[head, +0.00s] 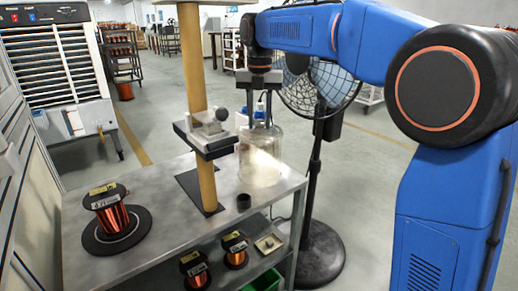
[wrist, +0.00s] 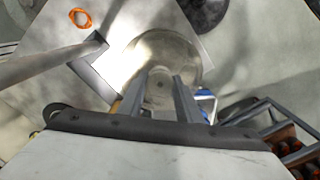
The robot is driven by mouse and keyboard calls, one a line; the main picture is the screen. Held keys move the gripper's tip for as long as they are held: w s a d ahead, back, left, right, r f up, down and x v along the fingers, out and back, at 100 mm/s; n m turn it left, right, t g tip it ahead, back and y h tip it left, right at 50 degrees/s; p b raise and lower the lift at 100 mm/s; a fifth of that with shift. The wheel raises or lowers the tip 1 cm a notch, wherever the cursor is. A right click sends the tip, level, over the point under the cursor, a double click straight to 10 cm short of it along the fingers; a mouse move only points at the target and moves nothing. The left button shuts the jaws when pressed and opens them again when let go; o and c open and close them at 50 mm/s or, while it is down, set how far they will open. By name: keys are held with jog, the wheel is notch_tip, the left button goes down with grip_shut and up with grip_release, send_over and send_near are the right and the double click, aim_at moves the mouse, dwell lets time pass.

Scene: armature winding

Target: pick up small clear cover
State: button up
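The small clear cover (head: 260,166) is a see-through, rounded jar-like dome standing upright on the right side of the grey metal table (head: 140,258). In the wrist view, the cover (wrist: 165,48) shows from above as a pale disc with a small round centre. My gripper (head: 259,118) points down over the top of the cover. In the wrist view, the two grey fingers of my gripper (wrist: 161,77) are apart, with the cover's centre between them. No contact is visible, and the exact height gap is hard to tell.
A tan post (head: 207,178) with a small platform (head: 206,140) stands just left of the cover. A dark ring (head: 243,202) lies in front of it. A copper spool (head: 113,215) sits at left. A black fan (head: 316,165) stands behind at right.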

grip_shut()
